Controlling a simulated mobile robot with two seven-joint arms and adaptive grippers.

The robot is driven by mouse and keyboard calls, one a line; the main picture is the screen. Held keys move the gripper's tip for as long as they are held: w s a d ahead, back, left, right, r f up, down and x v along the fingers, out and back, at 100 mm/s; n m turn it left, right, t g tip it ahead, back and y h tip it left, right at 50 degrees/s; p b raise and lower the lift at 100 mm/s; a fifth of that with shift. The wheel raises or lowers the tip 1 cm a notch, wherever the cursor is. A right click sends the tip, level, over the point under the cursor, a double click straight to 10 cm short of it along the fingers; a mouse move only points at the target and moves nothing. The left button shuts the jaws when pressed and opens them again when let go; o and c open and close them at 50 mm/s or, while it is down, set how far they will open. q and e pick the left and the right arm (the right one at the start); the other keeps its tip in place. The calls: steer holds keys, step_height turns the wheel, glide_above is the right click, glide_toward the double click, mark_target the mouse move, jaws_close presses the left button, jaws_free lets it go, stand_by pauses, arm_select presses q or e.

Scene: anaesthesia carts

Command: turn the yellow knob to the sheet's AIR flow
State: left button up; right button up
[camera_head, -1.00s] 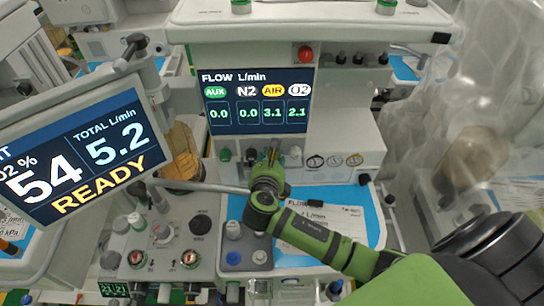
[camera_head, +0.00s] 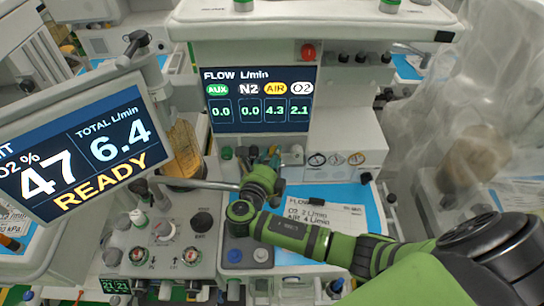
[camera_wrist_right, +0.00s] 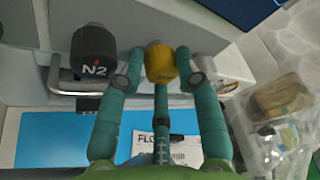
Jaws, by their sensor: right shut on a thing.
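In the head view the right gripper (camera_head: 272,160) reaches the row of knobs under the flow display (camera_head: 260,98) and hides most of the yellow knob. The display reads AIR 4.3 and O2 2.1, with AUX and N2 at 0.0. The sheet (camera_head: 335,218) lies on the blue mat, partly covered by my arm; its lines read O2 2 L/min and AIR 4 L/min. My left gripper is out of view.
The black N2 knob (camera_wrist_right: 92,62) is just left of the yellow knob. A tilted monitor (camera_head: 80,145) shows 47 %, total 6.4 L/min and READY. A metal bar (camera_head: 200,185) runs in front of the knobs. A plastic-draped shape (camera_head: 470,130) stands at the right.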

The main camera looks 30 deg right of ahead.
steer(key=shift+w+d+r, duration=0.1)
steer(key=shift+d+r, duration=0.05)
steer(key=shift+r, duration=0.05)
stand_by(0.3)
steer(key=o, duration=1.1)
steer(key=shift+c, duration=0.2)
steer(key=shift+f, duration=0.1)
steer(key=v, duration=0.7)
steer(key=shift+s+a, duration=0.25)
steer(key=shift+s, duration=0.25)
